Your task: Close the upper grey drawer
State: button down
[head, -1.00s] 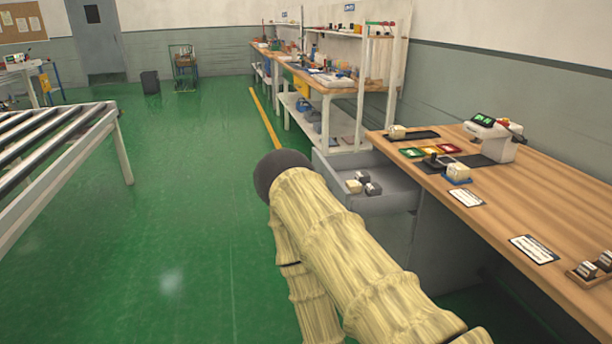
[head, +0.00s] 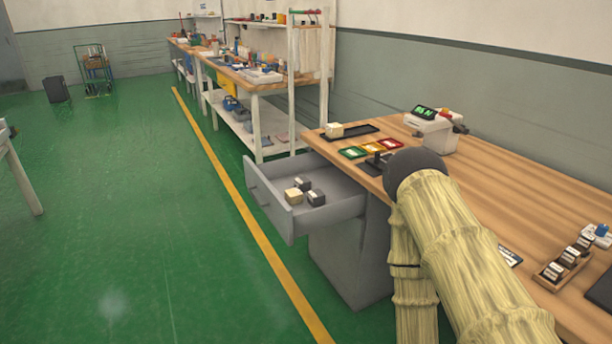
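The upper grey drawer (head: 272,208) is pulled out to the left from the grey cabinet (head: 350,262) under the wooden workbench. Its front panel with a handle faces the aisle. Inside lie a few small blocks (head: 305,190), cream and dark with light tops. My arm, in a pale ribbed cover, reaches in from the lower right and covers part of the bench. My gripper is not seen in the head view; only arm links with a dark rounded joint show.
The wooden workbench (head: 484,191) holds a white device with a green display (head: 432,128), colored trays (head: 368,150), a dark tray with a cream block (head: 349,132) and a rack of blocks (head: 565,262). Shelved benches (head: 258,88) stand behind. The green floor (head: 130,220) left of the drawer is clear.

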aim_at(266, 182)
jog(key=z, duration=0.25)
jog(key=i, duration=0.65)
jog(key=u, duration=0.65)
jog(key=i, duration=0.75)
jog(key=u, duration=0.85)
